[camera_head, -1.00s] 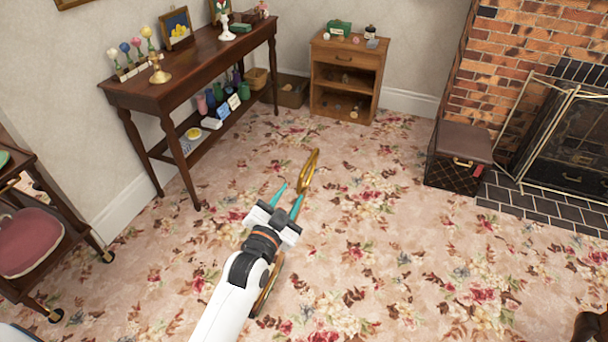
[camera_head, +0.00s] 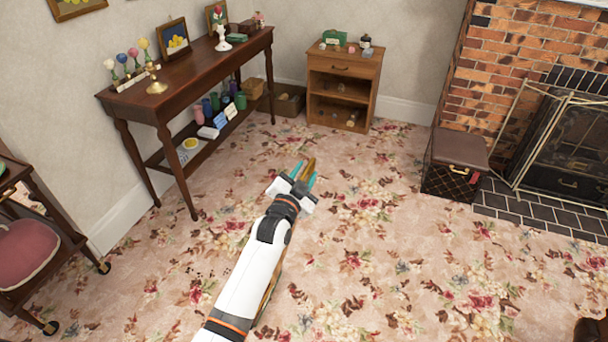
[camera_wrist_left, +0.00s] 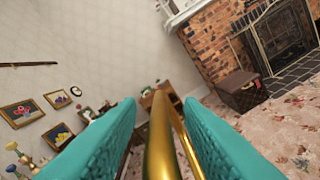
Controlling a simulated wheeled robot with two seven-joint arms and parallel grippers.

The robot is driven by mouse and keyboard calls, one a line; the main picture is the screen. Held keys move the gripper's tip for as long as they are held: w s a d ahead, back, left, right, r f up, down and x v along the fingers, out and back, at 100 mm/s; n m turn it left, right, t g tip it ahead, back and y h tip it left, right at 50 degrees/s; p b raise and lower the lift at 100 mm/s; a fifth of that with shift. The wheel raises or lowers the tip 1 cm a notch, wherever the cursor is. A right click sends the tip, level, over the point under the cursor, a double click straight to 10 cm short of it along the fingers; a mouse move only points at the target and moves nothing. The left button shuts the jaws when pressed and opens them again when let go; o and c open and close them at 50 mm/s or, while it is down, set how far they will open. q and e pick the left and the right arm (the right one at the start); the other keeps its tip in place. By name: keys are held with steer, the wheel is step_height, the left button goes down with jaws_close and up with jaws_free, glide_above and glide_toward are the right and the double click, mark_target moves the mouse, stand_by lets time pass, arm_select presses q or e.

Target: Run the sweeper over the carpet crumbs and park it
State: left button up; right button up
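My left gripper (camera_head: 305,174) reaches over the carpet near the middle of the head view, its teal fingers apart. A brass loop handle (camera_head: 310,164), seemingly the sweeper's, stands between the fingers. In the left wrist view the brass handle (camera_wrist_left: 162,140) runs between the two teal fingers, close to the right one, with a gap showing on the left. The rest of the sweeper is mostly hidden under my left arm; only a thin tan edge shows beside it. Small dark crumbs (camera_head: 196,272) lie on the floral carpet (camera_head: 400,250), left of my arm. My right gripper is out of view.
A dark console table (camera_head: 185,85) stands along the left wall, a small wooden cabinet (camera_head: 343,70) at the back. A trolley (camera_head: 40,285) is at the left edge. A dark chest (camera_head: 455,165) and hearth (camera_head: 530,212) are right. The middle carpet is clear.

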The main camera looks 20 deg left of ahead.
arm_select(q)
jaws_close()
